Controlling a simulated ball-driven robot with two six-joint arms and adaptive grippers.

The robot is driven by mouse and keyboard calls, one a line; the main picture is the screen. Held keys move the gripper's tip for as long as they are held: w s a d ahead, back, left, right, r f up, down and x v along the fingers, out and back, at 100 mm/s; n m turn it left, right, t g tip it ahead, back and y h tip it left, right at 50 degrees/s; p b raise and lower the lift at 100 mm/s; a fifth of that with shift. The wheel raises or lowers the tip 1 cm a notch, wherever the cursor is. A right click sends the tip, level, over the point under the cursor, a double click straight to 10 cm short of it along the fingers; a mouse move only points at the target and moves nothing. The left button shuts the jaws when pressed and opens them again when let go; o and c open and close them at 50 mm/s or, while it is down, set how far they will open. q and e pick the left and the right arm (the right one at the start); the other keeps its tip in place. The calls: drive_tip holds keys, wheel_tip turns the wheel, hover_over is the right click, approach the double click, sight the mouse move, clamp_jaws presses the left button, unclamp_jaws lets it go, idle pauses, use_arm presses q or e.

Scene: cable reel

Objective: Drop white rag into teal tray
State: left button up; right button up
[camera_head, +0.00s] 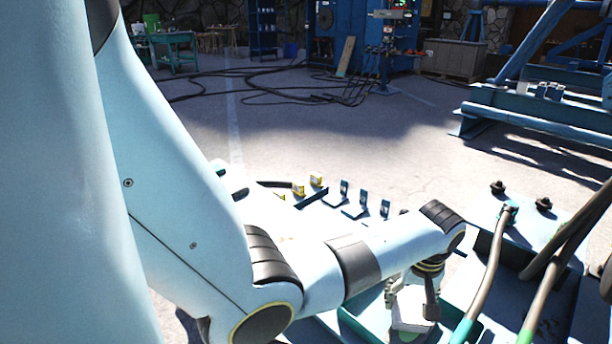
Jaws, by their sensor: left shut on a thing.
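My left gripper (418,307) is at the lower right, at the end of my left arm, pointing down over the teal tray (362,332). It is shut on a whitish thing, seemingly the white rag (408,326), whose shape is partly hidden by the gripper and hard to make out. The tray's rim shows on both sides of the gripper, and much of its inside is hidden by the gripper and my arm. I cannot tell whether the rag touches the tray. My right gripper is not in view.
Thick hoses (489,265) rise close to the right of the gripper. A pale blue steel block (531,230) with dark knobs stands behind them. Small blue and yellow brackets (317,181) stand beyond my arm. Open floor (380,140) lies farther back.

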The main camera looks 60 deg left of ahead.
use_arm(q)
drive_tip(key=shift+r, duration=0.1)
drive_tip(key=o, duration=1.2)
wheel_tip(320, 180, up, 12)
drive_tip(key=s+d, duration=0.1)
drive_tip(key=shift+d, duration=0.15)
drive_tip(key=shift+s, duration=0.15)
